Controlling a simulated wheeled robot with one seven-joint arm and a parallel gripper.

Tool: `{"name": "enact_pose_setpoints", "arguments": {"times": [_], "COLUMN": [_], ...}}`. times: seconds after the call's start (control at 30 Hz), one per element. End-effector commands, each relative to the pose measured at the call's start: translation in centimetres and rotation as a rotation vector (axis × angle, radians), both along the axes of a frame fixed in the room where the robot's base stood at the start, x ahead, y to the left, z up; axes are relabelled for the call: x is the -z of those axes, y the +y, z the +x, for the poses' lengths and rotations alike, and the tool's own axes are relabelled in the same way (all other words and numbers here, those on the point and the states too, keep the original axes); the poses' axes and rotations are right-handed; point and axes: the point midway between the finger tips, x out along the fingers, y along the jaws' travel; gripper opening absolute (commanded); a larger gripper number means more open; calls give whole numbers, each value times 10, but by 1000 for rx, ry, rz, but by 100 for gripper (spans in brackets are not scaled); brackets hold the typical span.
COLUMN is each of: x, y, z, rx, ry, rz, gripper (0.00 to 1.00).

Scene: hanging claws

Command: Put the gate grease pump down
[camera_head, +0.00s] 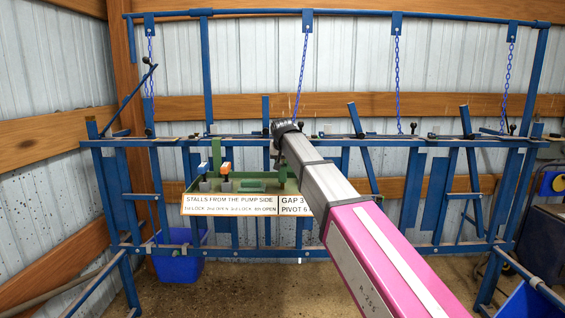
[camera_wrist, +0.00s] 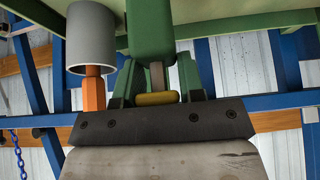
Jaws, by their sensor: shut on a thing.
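My gripper (camera_head: 279,152) is at the right part of a green tray (camera_head: 258,186) on the blue frame, partly hidden by my own arm. In the wrist view my gripper (camera_wrist: 157,80) is shut on a green body with a short grey rod and a yellow end, which I take for the gate grease pump (camera_wrist: 150,28). The pump is close to the green tray; I cannot tell whether they touch. A grey cup (camera_wrist: 93,38) with an orange hexagonal piece (camera_wrist: 94,92) in it is beside the pump. My arm hides most of the pump in the head view.
A white sign (camera_head: 230,204) hangs in front. Blue bars and levers (camera_head: 357,120) stand behind.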

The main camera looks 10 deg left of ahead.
Motion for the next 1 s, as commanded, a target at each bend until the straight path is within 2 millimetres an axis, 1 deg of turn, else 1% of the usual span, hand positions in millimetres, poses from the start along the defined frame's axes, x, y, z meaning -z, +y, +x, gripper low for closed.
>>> {"name": "enact_pose_setpoints", "arguments": {"times": [0.27, 0.3, 0.33, 0.37, 0.63, 0.73, 0.87, 1.0], "x": [2, 2, 2, 2, 1, -3, -16, -39], "y": [0, 0, 0, 0, 0, 0, -2, -6], "z": [0, 0, 0, 0, 0, -1, -9, -24], "rx": [0, 0, 0, 0, 0, 0, -1, -1], "ry": [-1, 0, 0, 0, -1, -2, -3, -4], "rz": [0, 0, 0, 0, 0, 0, 2, 2], "gripper": [0, 46, 55, 61, 61, 61, 61, 61]}}
